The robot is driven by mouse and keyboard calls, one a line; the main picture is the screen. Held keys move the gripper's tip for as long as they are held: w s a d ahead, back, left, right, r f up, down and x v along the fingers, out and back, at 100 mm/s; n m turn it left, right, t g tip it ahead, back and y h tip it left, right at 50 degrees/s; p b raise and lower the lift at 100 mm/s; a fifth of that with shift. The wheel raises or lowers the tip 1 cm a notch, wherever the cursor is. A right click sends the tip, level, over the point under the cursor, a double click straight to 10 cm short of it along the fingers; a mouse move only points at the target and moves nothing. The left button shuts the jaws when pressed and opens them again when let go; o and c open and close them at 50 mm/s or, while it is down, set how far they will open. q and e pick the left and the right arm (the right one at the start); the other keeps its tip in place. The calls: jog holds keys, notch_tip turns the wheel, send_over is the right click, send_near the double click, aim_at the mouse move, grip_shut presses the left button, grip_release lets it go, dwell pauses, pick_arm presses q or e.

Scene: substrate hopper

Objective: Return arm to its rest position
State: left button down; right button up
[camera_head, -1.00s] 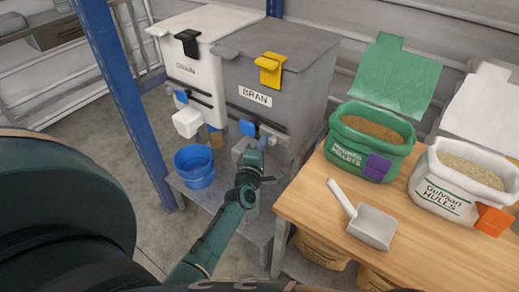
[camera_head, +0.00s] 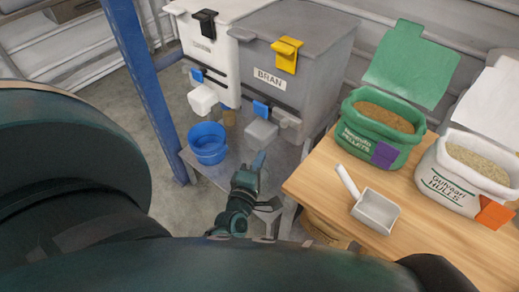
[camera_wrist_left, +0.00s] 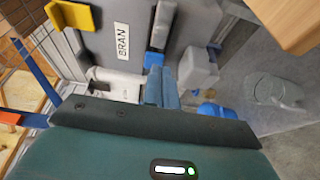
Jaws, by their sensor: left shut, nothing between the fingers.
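My left gripper (camera_head: 257,163) is shut and empty, its fingertips pointing up toward the grey bin. It is in front of the grey BRAN bin (camera_head: 310,85) and just below its clear spout (camera_head: 261,134), apart from it in the head view. The left wrist view shows the closed blue-grey fingers (camera_wrist_left: 161,88) against the bin front, with the BRAN label (camera_wrist_left: 122,40) and the spout (camera_wrist_left: 198,70) beyond. My right gripper is not in view. Large dark green parts of my arm cover the left and bottom of the head view.
A blue bucket (camera_head: 208,143) stands on the grey stand left of my gripper. A white bin (camera_head: 210,50) and a blue post (camera_head: 150,80) are behind. The wooden table (camera_head: 325,190) at right holds a scoop (camera_head: 376,212), a green pellet bag (camera_head: 375,140) and a white hulls bag (camera_head: 465,180).

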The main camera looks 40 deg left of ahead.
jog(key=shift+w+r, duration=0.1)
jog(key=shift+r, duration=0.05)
